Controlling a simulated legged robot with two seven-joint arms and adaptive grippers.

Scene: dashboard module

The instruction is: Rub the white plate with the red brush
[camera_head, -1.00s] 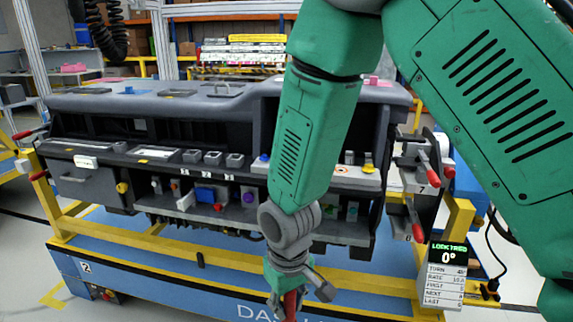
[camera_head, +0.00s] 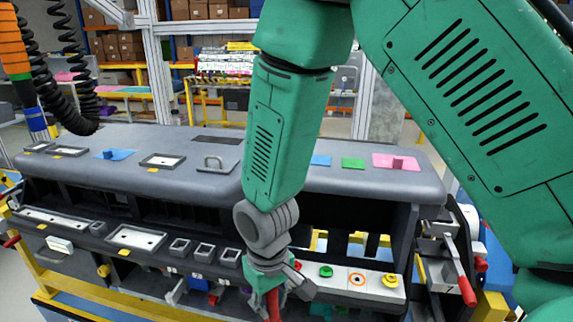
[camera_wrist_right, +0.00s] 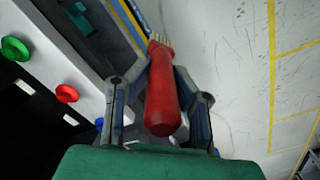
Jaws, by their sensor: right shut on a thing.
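My right gripper (camera_head: 281,291) hangs in front of the dashboard, at the bottom middle of the head view. It is shut on the red brush (camera_head: 274,306). In the right wrist view the red brush handle (camera_wrist_right: 163,98) lies between the two fingers, with pale bristles at its far end. Nothing visibly touches the bristles there. Several white plates show on the dashboard: a larger dark-framed one (camera_head: 136,238) left of my gripper, and a long one (camera_head: 52,217) at far left. I cannot tell which is the task's plate. My left gripper is out of view.
The grey dashboard (camera_head: 150,190) fills the middle, with a white button panel (camera_head: 340,281) right of my gripper. Red-handled clamps (camera_head: 467,291) stand at its right end. A yellow rail (camera_head: 75,308) runs along its lower front. My right arm hides part of its top.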

